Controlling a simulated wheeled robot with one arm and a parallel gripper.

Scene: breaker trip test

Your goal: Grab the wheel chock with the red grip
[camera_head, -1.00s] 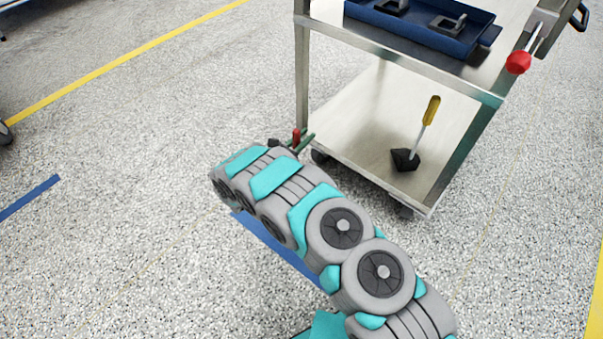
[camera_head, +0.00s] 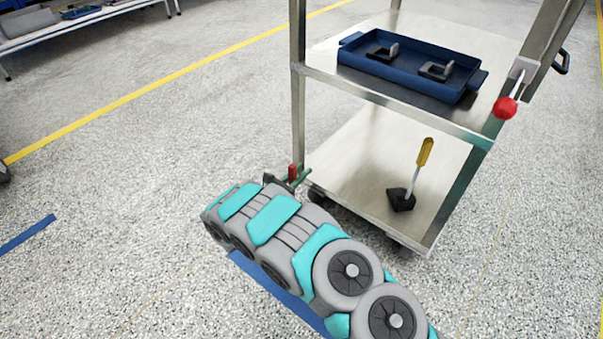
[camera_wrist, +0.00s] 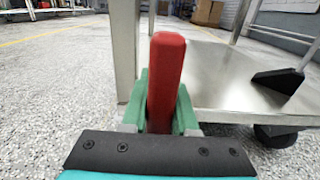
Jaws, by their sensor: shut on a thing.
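The red grip (camera_wrist: 165,75) of a wheel chock stands upright in the middle of the wrist view, between the green fingers of my gripper (camera_wrist: 164,112). My gripper is shut on this grip. The chock's body below the grip is hidden in the wrist view. In the head view the red grip (camera_head: 292,172) shows small at the end of my arm, beside the cart's near left leg. My gripper (camera_head: 300,178) is partly hidden there by my own arm.
A steel cart (camera_head: 375,185) stands right beside my gripper. On its lower shelf is a black chock with a yellow grip (camera_head: 425,152). A blue tray (camera_head: 410,75) sits on the upper shelf. A red-knobbed lever (camera_head: 505,108) is at its right. Open floor (camera_head: 120,190) lies left.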

